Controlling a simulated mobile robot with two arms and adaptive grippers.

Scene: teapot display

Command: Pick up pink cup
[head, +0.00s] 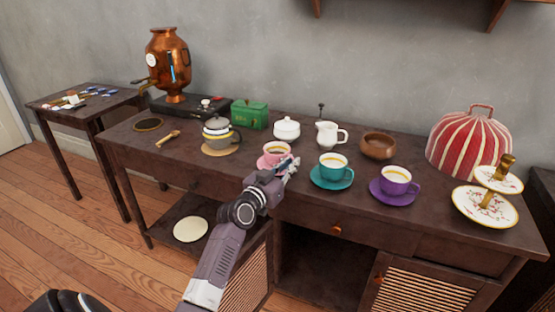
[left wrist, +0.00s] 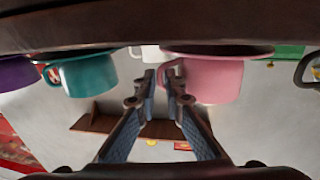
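The pink cup (head: 276,150) stands on its pink saucer (head: 265,162) near the front of the dark sideboard, partly hidden by my left arm. My left gripper (head: 290,168) is at the cup's right side. The left wrist view is upside down; in it the pink cup (left wrist: 213,82) is right of centre. There the left gripper's fingertips (left wrist: 162,78) are close to the cup's handle, with a small gap between them. The right finger overlaps the handle; contact is not clear. My right gripper does not show.
A teal cup (head: 332,167) and a purple cup (head: 397,179) stand on saucers to the right. A white creamer (head: 328,135) and white sugar bowl (head: 286,130) stand behind.

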